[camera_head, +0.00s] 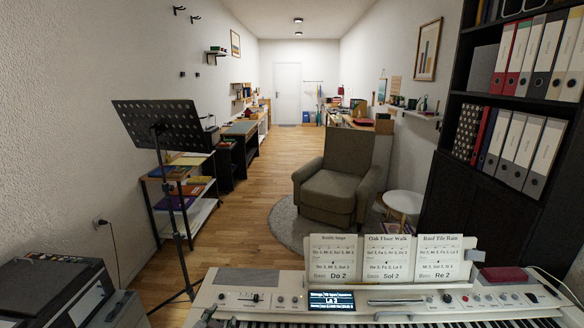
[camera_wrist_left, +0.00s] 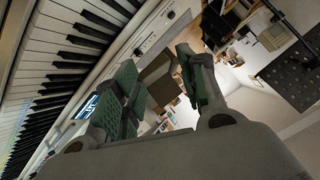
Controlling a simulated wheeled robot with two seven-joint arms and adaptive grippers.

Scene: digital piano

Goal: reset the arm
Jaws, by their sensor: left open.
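My left gripper (camera_wrist_left: 160,88) shows in the left wrist view with its two green-padded fingers spread apart and nothing between them. It is beside the white digital piano (camera_wrist_left: 75,50), whose keys run along the left of that view. In the head view the piano (camera_head: 240,300) spans the bottom, with a lit display (camera_head: 331,300) reading "La 2". Three song cards (camera_head: 388,258) stand on its music rest. Neither gripper can be made out clearly in the head view. My right gripper is not in view.
A black music stand (camera_head: 158,122) stands left of the piano, with a printer (camera_head: 60,290) at lower left. A green-grey armchair (camera_head: 337,180) and a small white round table (camera_head: 403,202) are beyond the piano. A dark binder shelf (camera_head: 440,170) is at right. Wooden floor (camera_head: 235,205) is clear at centre left.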

